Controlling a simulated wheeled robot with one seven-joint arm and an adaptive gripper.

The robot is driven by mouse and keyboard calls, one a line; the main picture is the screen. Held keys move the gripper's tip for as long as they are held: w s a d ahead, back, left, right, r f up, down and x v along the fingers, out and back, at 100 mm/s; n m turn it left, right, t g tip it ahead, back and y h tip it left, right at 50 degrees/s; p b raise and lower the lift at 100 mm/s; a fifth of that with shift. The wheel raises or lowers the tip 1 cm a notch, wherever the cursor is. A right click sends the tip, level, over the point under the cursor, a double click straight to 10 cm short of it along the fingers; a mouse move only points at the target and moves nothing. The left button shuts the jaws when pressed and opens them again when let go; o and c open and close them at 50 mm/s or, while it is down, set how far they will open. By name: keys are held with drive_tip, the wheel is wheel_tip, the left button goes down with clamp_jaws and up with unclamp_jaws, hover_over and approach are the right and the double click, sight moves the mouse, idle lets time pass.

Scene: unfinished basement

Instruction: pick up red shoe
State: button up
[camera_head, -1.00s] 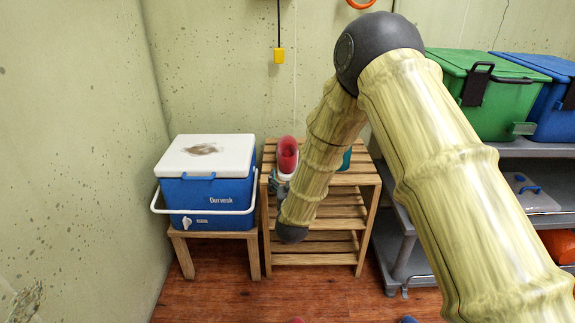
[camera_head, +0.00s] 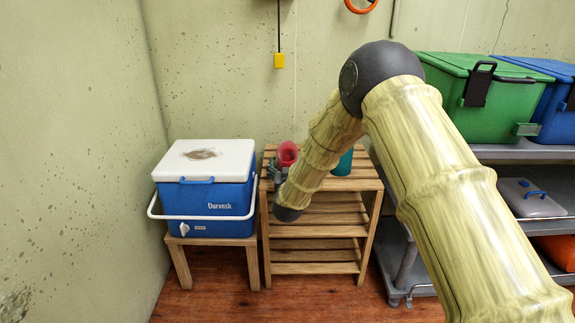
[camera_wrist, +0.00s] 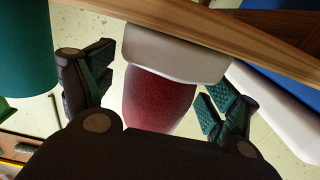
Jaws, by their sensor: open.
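The red shoe (camera_head: 287,152) shows on top of the wooden slatted rack, its lower part hidden behind my arm and gripper. In the wrist view the red shoe (camera_wrist: 158,98) is dark red with a pale white sole band, and lies between the two fingers. My gripper (camera_wrist: 157,88) is open, one finger on each side of the shoe, with gaps visible on both sides. In the head view my gripper (camera_head: 278,171) is mostly hidden by the arm, at the rack's left edge.
The wooden rack (camera_head: 318,230) stands against the wall. A teal object (camera_head: 344,164) is on its top, to the right of the shoe. A blue cooler with a white lid (camera_head: 207,200) sits on a low stand close on the left. Grey shelving (camera_head: 520,152) with a green bin (camera_head: 490,100) is at right.

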drive_tip(key=shift+w, duration=0.6)
drive_tip(key=shift+r, duration=0.1)
drive_tip(key=c, duration=1.2)
drive_tip(key=shift+c, duration=1.1)
drive_tip(key=shift+r, duration=0.15)
